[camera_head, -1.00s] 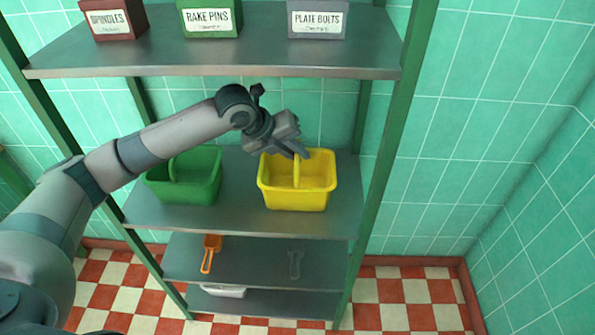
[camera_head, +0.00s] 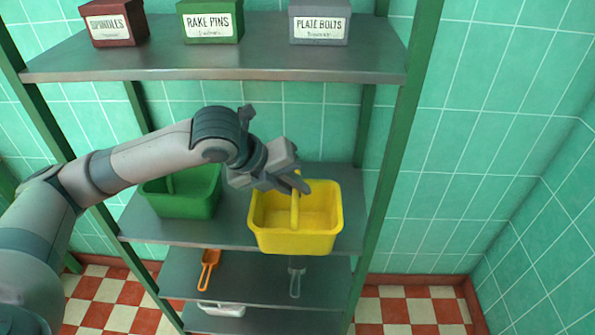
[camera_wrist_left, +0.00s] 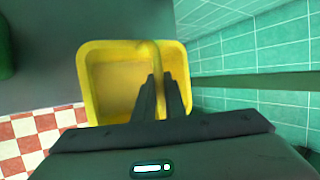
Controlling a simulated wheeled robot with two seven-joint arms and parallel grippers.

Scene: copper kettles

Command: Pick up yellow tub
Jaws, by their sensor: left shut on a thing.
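The yellow tub (camera_head: 295,242) is at the right part of the middle shelf, its front overlapping the shelf's front edge in the head view. It looks empty and about level. A yellow handle bar crosses its middle. My left gripper (camera_head: 300,187) reaches in from the left and is shut on this bar. In the left wrist view, the two dark fingers (camera_wrist_left: 164,92) pinch the bar inside the tub (camera_wrist_left: 88,85). I cannot tell how much gap is under the tub. My right gripper is not in view.
A green tub (camera_head: 185,205) stands left on the middle shelf (camera_head: 228,228), behind my arm. The upper shelf (camera_head: 215,62) holds labelled boxes. An orange scoop (camera_head: 208,268) and a grey scoop (camera_head: 296,280) are on a lower shelf. A green post (camera_head: 395,160) stands close right.

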